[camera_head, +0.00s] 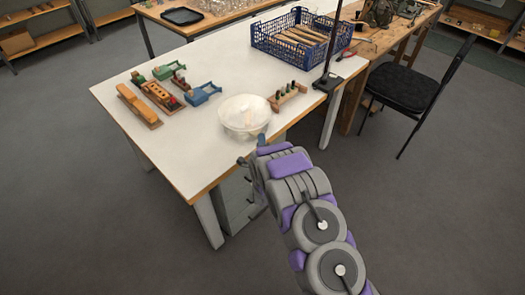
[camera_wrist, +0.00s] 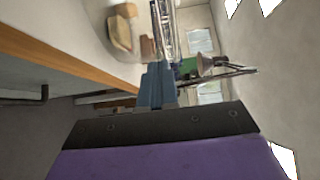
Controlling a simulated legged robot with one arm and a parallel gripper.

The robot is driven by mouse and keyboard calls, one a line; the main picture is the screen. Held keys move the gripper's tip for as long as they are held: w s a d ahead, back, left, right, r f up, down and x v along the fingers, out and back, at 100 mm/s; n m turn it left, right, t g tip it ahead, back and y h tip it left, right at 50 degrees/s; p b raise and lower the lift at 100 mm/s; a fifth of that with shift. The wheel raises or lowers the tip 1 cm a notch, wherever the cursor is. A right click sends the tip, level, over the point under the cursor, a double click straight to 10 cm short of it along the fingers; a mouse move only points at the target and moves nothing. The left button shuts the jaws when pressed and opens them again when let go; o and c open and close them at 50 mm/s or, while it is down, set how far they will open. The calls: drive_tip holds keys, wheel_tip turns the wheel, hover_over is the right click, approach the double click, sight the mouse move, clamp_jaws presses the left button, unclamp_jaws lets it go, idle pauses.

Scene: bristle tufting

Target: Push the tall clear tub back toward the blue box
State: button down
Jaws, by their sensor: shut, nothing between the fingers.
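The clear tub (camera_head: 245,117) is a round, whitish, see-through vessel. It stands upright near the front edge of the white table, and something pale shows inside it. In the wrist view the tub (camera_wrist: 120,36) is at the upper left, beyond my fingers. The blue box (camera_head: 262,43) is an open lattice crate at the far end of the table, holding long wooden pieces. My gripper (camera_head: 262,139) is at the table's front edge, just nearer than the tub and seemingly apart from it. Its blue fingers (camera_wrist: 155,84) are shut with nothing between them.
A small wooden rack with dark pegs (camera_head: 287,96) stands right of the tub, between it and the crate. Wooden and coloured tools (camera_head: 160,94) lie to the left. A black lamp stand (camera_head: 328,82) is at the right edge. The table's front left (camera_head: 185,150) is clear.

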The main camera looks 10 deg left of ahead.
sight(236, 123)
drive_tip(key=shift+w+a+b, duration=0.2)
drive_tip(key=shift+w+a, duration=0.25)
drive_tip(key=shift+a, duration=0.3)
drive_tip(key=shift+w+a+b, duration=0.2)
drive_tip(key=shift+w+a, duration=0.25)
drive_tip(key=shift+a, duration=0.3)
drive_tip(key=w+a, duration=0.2)
drive_tip(key=a, duration=0.1)
drive_tip(key=w+a+p, duration=0.1)
drive_tip(key=w+a, duration=0.1)
drive_tip(key=a, duration=0.1)
drive_tip(key=w+a+p, duration=0.1)
drive_tip(key=w+a, duration=0.1)
drive_tip(key=a, duration=0.2)
drive_tip(key=shift+w+a+f, duration=0.1)
drive_tip(key=shift+w, duration=0.2)
drive_tip(key=shift+w+d, duration=0.15)
drive_tip(key=shift+d, duration=0.1)
drive_tip(key=shift+d+r, duration=0.2)
drive_tip(key=shift+d, duration=0.3)
drive_tip(key=shift+a+f, duration=0.25)
drive_tip(key=shift+a, duration=0.5)
drive_tip(key=shift+d+r, duration=0.15)
drive_tip(key=shift+d, duration=0.4)
